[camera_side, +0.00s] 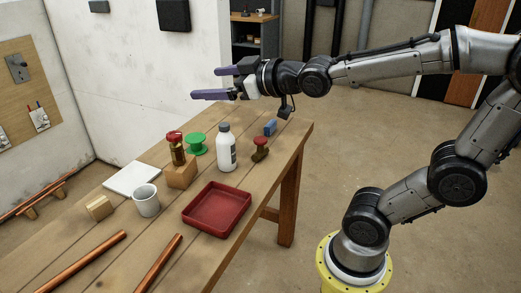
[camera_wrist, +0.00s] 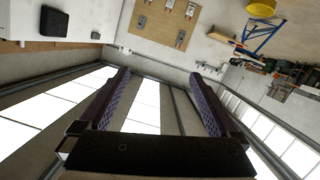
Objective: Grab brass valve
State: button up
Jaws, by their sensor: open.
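Two red-topped, brass-brown pieces stand on the wooden bench in the side view, and I cannot tell for certain which is the brass valve. One upright red-topped piece (camera_side: 178,152) stands on a wooden block (camera_side: 181,173). The other, a shorter red-topped piece (camera_side: 260,150), stands on the bench right of the white bottle. My gripper (camera_side: 204,83) is open and empty, high above the bench's far end, its purple fingers pointing left. The wrist view shows the open fingers (camera_wrist: 158,75) with nothing between them; neither piece shows there.
A white bottle (camera_side: 226,150), green spool (camera_side: 197,144) and blue block (camera_side: 270,127) stand close around the red-topped pieces. A red tray (camera_side: 217,228), grey mug (camera_side: 146,201), white tile (camera_side: 131,179), small wooden block (camera_side: 99,208) and copper pipes (camera_side: 88,259) lie nearer the camera.

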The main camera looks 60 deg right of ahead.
aim_at(266, 142)
jog(key=w+d+f+n+t, duration=0.1)
jog(key=w+d+t, duration=0.2)
jog(key=w+d, duration=0.35)
jog(key=w+d+f+t, duration=0.1)
jog(key=w+d+f, duration=0.3)
jog(key=d+f, duration=0.3)
jog(key=s+d+f+m+g+h, duration=0.1)
jog(key=s+d+f, duration=0.3)
jog(key=f, duration=0.4)
jog(key=s+d+f+m+h, duration=0.2)
jog(key=s+d+f+m, duration=0.1)
jog(key=f, duration=0.5)
jog(key=s+d+f+m+g+h, duration=0.1)
jog(key=s+d+f+m+h, duration=0.1)
jog(key=s+d+f, duration=0.3)
jog(key=shift+s+d+f+m+g, duration=0.15)
jog(key=shift+s+f+m, duration=0.15)
jog(key=shift+f, duration=0.45)
jog(key=shift+s+d+f+m+g, duration=0.15)
jog(key=shift+s+f+m, duration=0.15)
jog(key=shift+f, duration=0.45)
jog(key=shift+s+d+h, duration=0.15)
jog(key=shift+d+h, duration=0.1)
jog(key=shift+h, duration=0.15)
jog(key=x, duration=0.7)
jog(key=shift+d, duration=0.2)
jog(key=shift+c, duration=0.2)
jog(key=shift+r, duration=0.1)
grip_shut()
